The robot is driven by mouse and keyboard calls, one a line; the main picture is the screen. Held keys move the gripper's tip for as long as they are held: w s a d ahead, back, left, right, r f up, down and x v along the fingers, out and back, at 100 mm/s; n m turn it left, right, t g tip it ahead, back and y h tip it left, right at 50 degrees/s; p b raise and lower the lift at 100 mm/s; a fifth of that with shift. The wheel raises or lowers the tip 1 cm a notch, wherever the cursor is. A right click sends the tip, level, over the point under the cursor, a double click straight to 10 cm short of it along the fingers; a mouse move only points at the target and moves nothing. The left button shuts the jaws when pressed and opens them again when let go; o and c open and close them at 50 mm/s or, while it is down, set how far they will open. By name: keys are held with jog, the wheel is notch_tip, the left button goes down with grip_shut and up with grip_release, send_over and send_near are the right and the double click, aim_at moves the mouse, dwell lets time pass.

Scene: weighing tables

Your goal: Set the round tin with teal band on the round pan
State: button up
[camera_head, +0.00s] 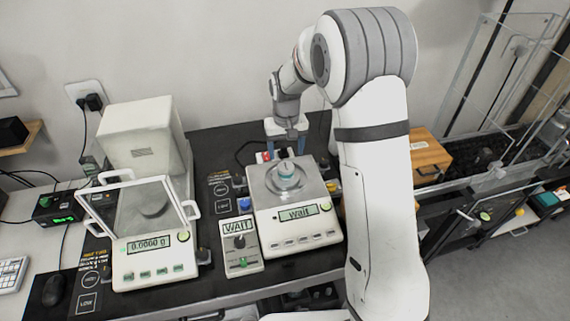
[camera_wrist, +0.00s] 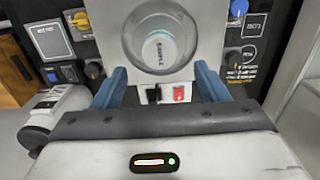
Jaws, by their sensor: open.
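The round tin with teal band (camera_head: 285,170) is pale and stands upright on the round pan (camera_head: 303,186) of the middle scale (camera_head: 298,222). In the wrist view the tin (camera_wrist: 158,50) shows its label and part of the teal band, within the rim of the round pan (camera_wrist: 188,38). My gripper (camera_head: 285,132) is behind the scale, apart from the tin. In the wrist view its two blue fingers (camera_wrist: 160,84) are spread wide with nothing between them. The scale's display reads "wait".
A second balance (camera_head: 152,240) with a framed shield stands to the left, reading 0.0000 g. A small control box (camera_head: 240,246) labelled WAIT sits beside the middle scale. A white box (camera_head: 145,140) is behind the left balance. A wooden box (camera_head: 428,157) lies right of my arm.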

aim_at(286, 167)
jog(key=s+d+r+m+t, duration=0.1)
jog(key=s+d+r, duration=0.3)
jog(key=s+r, duration=0.25)
jog(key=s+d+r+t, duration=0.1)
jog(key=s+d+r, duration=0.2)
jog(key=s+r, duration=0.4)
jog(key=s+d+r, duration=0.1)
jog(key=s+d, duration=0.1)
jog(key=s, duration=0.5)
jog(key=s+d+m+t, duration=0.1)
jog(key=s+d, duration=0.1)
jog(key=s, duration=0.6)
jog(key=shift+s+d+r+t, duration=0.25)
jog(key=shift+s+r+t, duration=0.05)
jog(key=shift+r, duration=0.1)
jog(key=shift+f+b, duration=0.1)
jog(key=shift+b, duration=0.2)
jog(key=shift+w+f+b, duration=0.1)
jog(key=shift+f+b, duration=0.25)
jog(key=shift+f, duration=0.05)
